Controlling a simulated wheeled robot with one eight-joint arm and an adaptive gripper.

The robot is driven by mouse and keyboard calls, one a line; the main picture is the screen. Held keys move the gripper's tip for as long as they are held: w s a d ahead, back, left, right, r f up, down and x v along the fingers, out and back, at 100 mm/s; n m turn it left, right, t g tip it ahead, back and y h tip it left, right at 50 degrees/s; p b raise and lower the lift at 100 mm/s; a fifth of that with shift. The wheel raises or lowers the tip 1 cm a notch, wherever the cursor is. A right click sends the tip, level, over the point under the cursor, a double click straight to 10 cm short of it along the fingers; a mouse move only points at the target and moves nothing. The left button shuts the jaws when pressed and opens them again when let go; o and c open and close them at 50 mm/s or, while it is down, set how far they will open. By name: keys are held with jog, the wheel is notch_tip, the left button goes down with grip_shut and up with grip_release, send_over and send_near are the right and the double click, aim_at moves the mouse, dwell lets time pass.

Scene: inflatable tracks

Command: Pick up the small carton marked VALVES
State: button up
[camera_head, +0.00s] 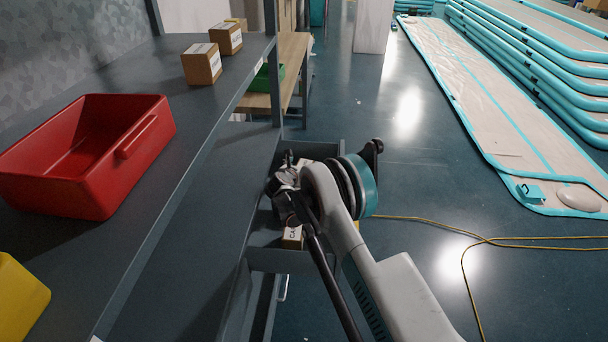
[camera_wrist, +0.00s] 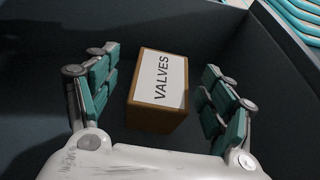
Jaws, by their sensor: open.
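The small brown carton with a white label marked VALVES (camera_wrist: 158,85) stands in a dark drawer (camera_wrist: 220,25) in the wrist view. My gripper (camera_wrist: 157,68) is open, with one teal-padded finger on each side of the carton and a gap on both sides. Nothing is held. In the head view my gripper (camera_head: 283,190) is over the open drawer (camera_head: 282,262) and hides much of its inside. A carton with a partly hidden label (camera_head: 292,238) shows below it; I cannot read that label fully.
A red bin (camera_head: 60,190), a yellow bin (camera_head: 18,300) and two cartons (camera_head: 202,64) (camera_head: 227,38) are on the grey shelf (camera_head: 185,110) to the left. The drawer walls surround my gripper closely. A yellow cable (camera_head: 470,245) lies on the open floor to the right.

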aim_at(306, 161)
jog(key=b+x, duration=0.2)
jog(key=x, duration=0.2)
jog(key=shift+w+d, duration=0.15)
jog(key=shift+w, duration=0.1)
jog(key=c, duration=1.5)
jog(key=shift+o, duration=0.2)
